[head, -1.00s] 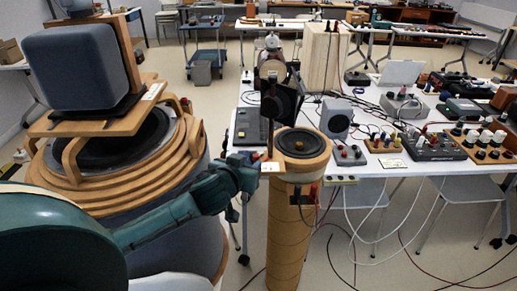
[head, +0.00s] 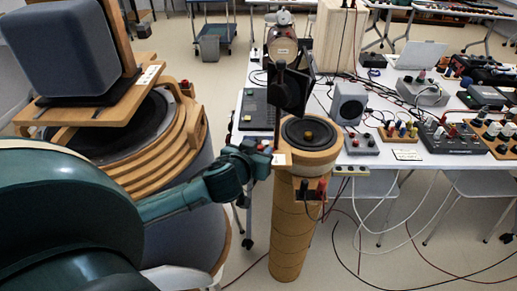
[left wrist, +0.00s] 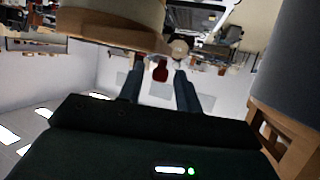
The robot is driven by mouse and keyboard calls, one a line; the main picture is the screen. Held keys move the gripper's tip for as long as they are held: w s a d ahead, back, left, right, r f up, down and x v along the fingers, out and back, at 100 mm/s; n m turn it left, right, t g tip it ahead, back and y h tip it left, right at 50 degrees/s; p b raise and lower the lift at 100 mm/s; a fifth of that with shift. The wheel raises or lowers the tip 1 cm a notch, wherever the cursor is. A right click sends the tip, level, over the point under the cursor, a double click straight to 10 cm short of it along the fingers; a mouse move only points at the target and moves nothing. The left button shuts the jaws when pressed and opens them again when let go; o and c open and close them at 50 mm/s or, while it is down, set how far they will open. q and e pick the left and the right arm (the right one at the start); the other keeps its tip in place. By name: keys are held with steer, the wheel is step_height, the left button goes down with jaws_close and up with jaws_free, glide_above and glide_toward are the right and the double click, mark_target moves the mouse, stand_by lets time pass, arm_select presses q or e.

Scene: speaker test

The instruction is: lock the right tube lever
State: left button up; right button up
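The brown tube (head: 287,235) stands upright at the table's front edge, with a black speaker cone (head: 310,134) in its top ring. My left gripper (head: 268,160) is at the left side of the tube's top, close to a small reddish part (head: 281,159) there. In the left wrist view my left gripper (left wrist: 160,88) has its two dark fingers apart. A red piece (left wrist: 160,71) shows between them, with a gap on each side. I cannot tell for sure whether this red piece is the lever. My right gripper is not in view.
A large wooden ringed tube (head: 190,150) with a grey speaker box (head: 65,45) stands at the left. The white table (head: 405,168) holds a small grey speaker (head: 349,103) and several devices. Cables hang below the table. Some floor is free in front.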

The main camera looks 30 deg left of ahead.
mark_target(263, 143)
arm_select(q)
jaws_close()
steer(key=shift+a, duration=0.1)
steer(key=shift+w+a+m+g+h, duration=0.1)
steer(key=shift+a+m+h, duration=0.35)
steer(key=shift+m+h, duration=0.65)
steer(key=shift+a+m+g+h, duration=0.1)
steer(key=shift+a+m+h, duration=0.4)
steer(key=shift+m+h, duration=0.6)
steer(key=shift+w+a+m+g+h, duration=0.1)
steer(key=shift+a+m+h, duration=0.35)
steer(key=shift+m+h, duration=0.6)
steer(key=shift+h, duration=0.35)
steer(key=shift+o, duration=0.7)
jaws_free()
steer(key=shift+s, duration=0.1)
